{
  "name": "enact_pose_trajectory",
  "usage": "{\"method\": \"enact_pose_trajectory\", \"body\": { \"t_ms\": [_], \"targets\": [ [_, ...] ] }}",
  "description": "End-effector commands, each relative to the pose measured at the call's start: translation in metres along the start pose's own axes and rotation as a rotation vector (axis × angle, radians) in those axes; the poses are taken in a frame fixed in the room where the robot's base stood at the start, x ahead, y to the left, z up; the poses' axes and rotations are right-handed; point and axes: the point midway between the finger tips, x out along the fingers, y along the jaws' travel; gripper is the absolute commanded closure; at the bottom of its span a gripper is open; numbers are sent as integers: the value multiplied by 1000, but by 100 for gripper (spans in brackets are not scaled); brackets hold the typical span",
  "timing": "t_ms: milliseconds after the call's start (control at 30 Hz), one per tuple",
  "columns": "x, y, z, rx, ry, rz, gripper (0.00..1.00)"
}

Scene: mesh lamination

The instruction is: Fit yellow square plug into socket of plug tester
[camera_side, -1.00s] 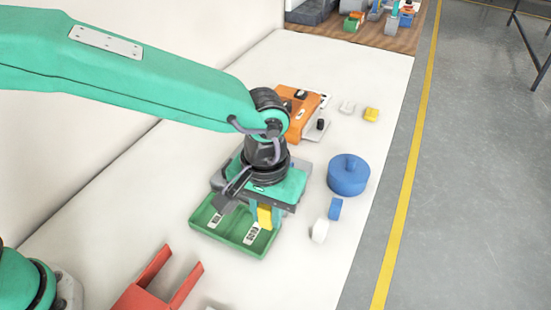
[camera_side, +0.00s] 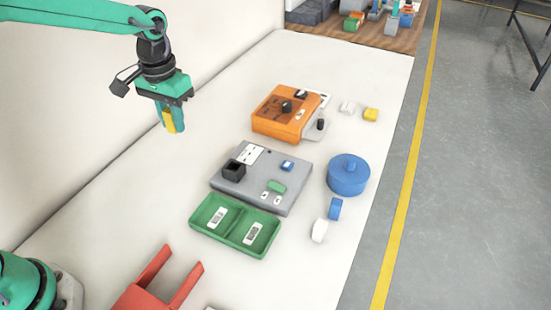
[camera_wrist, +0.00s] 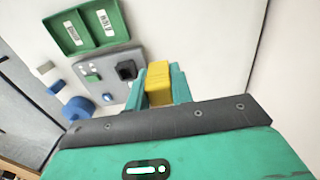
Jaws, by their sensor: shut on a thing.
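The yellow square plug (camera_side: 169,122) is held between the green fingers of my gripper (camera_side: 174,126), high above the table at its back left. In the wrist view the plug (camera_wrist: 158,82) sits upright between both fingers, its lower end hidden by my gripper body. The grey plug tester (camera_side: 262,174) lies flat on the table, below and right of my gripper. Its black square socket (camera_side: 233,170) stands up near its left corner and looks empty. The socket (camera_wrist: 126,70) also shows left of the plug in the wrist view, with a clear gap between them.
A green two-compartment tray (camera_side: 232,232) lies in front of the tester. An orange device (camera_side: 270,124) stands behind it. A blue round container (camera_side: 348,177), a small blue block (camera_side: 335,208) and a white piece (camera_side: 320,231) lie to the right. A red forked stand (camera_side: 150,292) is in front.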

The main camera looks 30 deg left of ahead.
Motion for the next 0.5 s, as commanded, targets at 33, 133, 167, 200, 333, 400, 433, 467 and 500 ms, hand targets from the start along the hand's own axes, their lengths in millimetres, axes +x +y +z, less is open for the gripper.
{"method": "enact_pose_trajectory", "body": {
  "t_ms": [33,133,167,200,333,400,433,467,500],
  "targets": [
    [-2,-14,0,-6,1,0,100],
    [-5,-36,2,-2,0,0,100],
    [-6,-41,3,-1,0,0,100],
    [-7,-48,4,1,0,0,100],
    [-10,-62,6,5,0,0,100],
    [-10,-66,7,6,0,0,100],
    [-10,-67,7,7,0,0,100],
    [-10,-68,7,8,0,0,100],
    [-10,-69,7,8,0,0,100]
  ]
}}
